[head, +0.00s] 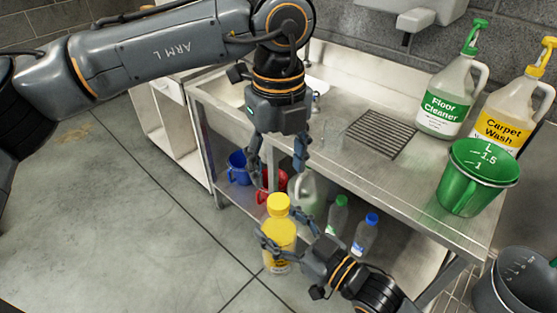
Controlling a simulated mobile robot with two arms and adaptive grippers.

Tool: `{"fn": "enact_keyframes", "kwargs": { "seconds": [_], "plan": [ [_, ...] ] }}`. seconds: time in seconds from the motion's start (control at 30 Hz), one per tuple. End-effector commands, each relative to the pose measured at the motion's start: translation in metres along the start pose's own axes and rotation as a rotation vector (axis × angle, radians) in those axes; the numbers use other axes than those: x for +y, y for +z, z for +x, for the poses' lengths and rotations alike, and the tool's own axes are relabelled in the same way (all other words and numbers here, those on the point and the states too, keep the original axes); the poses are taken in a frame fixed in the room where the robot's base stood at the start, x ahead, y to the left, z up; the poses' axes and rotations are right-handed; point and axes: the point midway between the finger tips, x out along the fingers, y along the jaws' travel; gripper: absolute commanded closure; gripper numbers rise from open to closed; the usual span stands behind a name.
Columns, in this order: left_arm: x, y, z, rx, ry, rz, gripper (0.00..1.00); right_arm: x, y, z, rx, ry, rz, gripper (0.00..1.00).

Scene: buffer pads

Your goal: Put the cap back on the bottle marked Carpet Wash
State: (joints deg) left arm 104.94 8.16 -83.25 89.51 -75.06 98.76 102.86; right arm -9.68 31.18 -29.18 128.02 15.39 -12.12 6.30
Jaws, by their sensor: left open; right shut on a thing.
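My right gripper (284,238) is shut on a small bottle with a yellow body (281,231) and holds it roughly upright in front of the sink bench. Its lower label is too small to read. A yellow cap (278,204) shows at the bottle's top; I cannot tell if it is fully seated. My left gripper (277,174) is open and points down just above the cap, apparently empty. A larger jug marked Carpet Wash (503,124), with a yellow pump top, stands on the bench at the right.
Below are a blue mug (237,167), a red item (268,181), a pale jug (306,190) and capped bottles (366,235). A grey bucket (515,290) stands lower right.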

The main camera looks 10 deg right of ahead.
Motion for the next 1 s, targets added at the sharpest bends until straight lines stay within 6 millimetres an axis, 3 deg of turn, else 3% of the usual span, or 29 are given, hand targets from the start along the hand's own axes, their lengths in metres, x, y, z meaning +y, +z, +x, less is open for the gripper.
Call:
{"fn": "enact_keyframes", "kwargs": {
  "seconds": [0.1,0.3,0.77,1.0],
  "plan": [
    [0.000,0.000,-0.001,0.000,0.000,-0.180,0.41,0.000,-0.003,0.000,0.007,0.000,-0.001,1.00],
    [0.000,0.000,-0.002,0.001,0.000,-0.344,0.41,0.000,-0.003,0.000,0.007,0.000,-0.001,1.00],
    [0.000,0.000,0.001,0.001,0.001,-0.368,0.41,0.000,-0.003,0.000,0.007,0.000,-0.001,1.00],
    [0.001,0.000,0.032,0.001,0.003,-0.368,0.41,0.000,-0.003,0.000,0.007,0.000,-0.001,1.00]
  ]
}}
